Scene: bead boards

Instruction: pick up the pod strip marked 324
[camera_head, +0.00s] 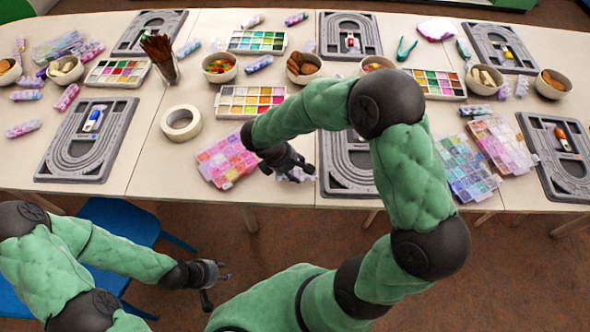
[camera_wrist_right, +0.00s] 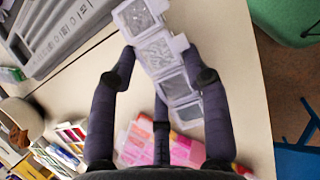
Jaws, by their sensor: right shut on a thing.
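A pod strip of several clear, grey-looking square pods (camera_wrist_right: 158,50) lies between the fingers of my right gripper (camera_wrist_right: 165,66) in the right wrist view. My right gripper is shut on it. The number on the strip cannot be read. In the head view my right gripper (camera_head: 292,168) is at the table's front edge, right of a pink bead case (camera_head: 224,160). Only a small pale part of the strip shows there. My left gripper (camera_head: 215,285) is open and empty, below the table's front edge and away from the strip.
A grey bead board (camera_head: 62,172) lies at left front, and another (camera_head: 345,178) is partly hidden behind my right arm. A blue chair (camera_head: 125,222) is below the table. Bare tabletop shows around the tape.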

